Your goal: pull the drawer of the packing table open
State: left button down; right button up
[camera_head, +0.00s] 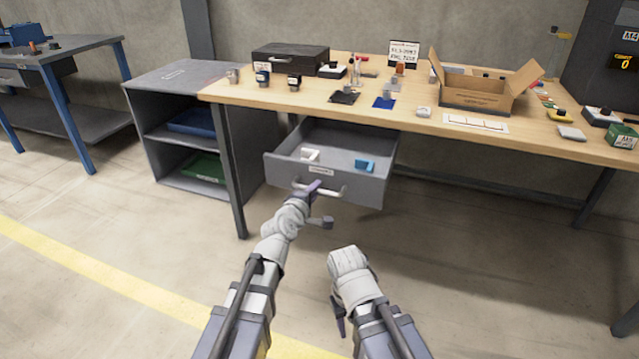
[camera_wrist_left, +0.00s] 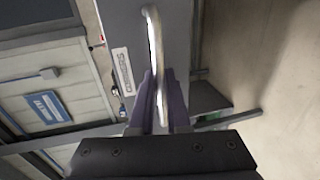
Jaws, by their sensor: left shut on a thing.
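The grey drawer (camera_head: 375,190) of the packing table (camera_head: 430,122) stands pulled out from under the tabletop, with its inside showing. Its pale bar handle (camera_head: 332,192) runs along the front, below a small label. My left gripper (camera_head: 308,190) is at the left part of the handle. In the left wrist view its purple fingers (camera_wrist_left: 161,100) are closed around the handle (camera_wrist_left: 154,45), with the drawer front (camera_wrist_left: 120,25) beside it. My right arm reaches in at the bottom of the head view; its fingertips cannot be made out.
A white item (camera_head: 310,155) and a blue item (camera_head: 365,165) lie in the drawer. A grey shelf unit (camera_head: 150,135) with blue and green trays stands left of the table. An open carton (camera_head: 478,95) and small goods stand on top. The floor in front is clear.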

pick_arm(q)
jog(key=shift+s+a, duration=0.15)
jog(key=shift+s, duration=0.3)
jog(key=c, duration=0.9)
grip_release()
jog(key=p+v, duration=0.1)
jog(key=v, duration=0.6)
jog(key=shift+s+a+p, duration=0.15)
jog(key=shift+s+p, duration=0.15)
jog(key=shift+s, duration=0.05)
pick_arm(e)
jog(key=shift+s+a+r, duration=0.6)
jog(key=shift+s+r, duration=0.15)
